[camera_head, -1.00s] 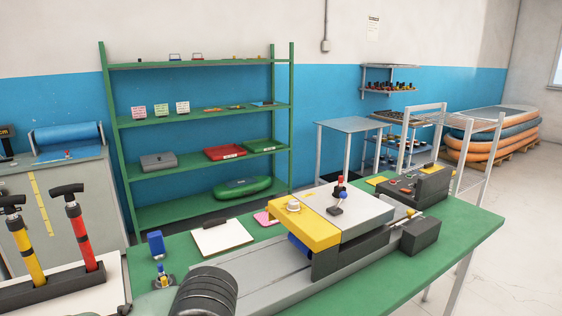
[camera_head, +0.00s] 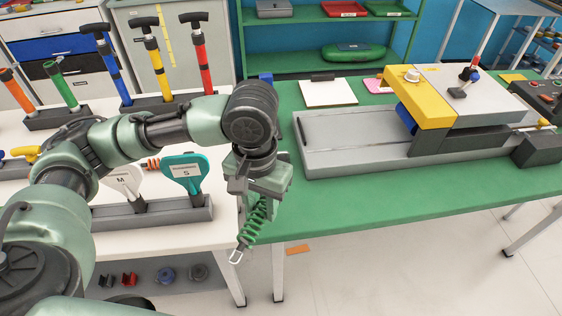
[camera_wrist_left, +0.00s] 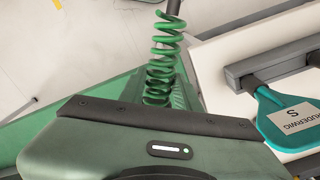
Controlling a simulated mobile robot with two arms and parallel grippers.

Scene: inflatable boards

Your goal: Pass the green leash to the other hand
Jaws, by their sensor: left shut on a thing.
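The green leash (camera_head: 252,222) is a coiled cord with a metal clip at its lower end. It hangs from my left gripper (camera_head: 259,188), which is shut on its upper part, in front of the gap between the white table and the green bench. In the left wrist view the green coil (camera_wrist_left: 160,62) stands out beyond the gripper's housing, which hides the held end. My right gripper is in neither current view.
The white table (camera_head: 110,238) at left holds a rack with a teal paddle marked S (camera_head: 186,172) and a white one marked M, and several pumps behind. The green bench (camera_head: 380,200) at right carries a grey and yellow machine (camera_head: 432,100). Its front strip is clear.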

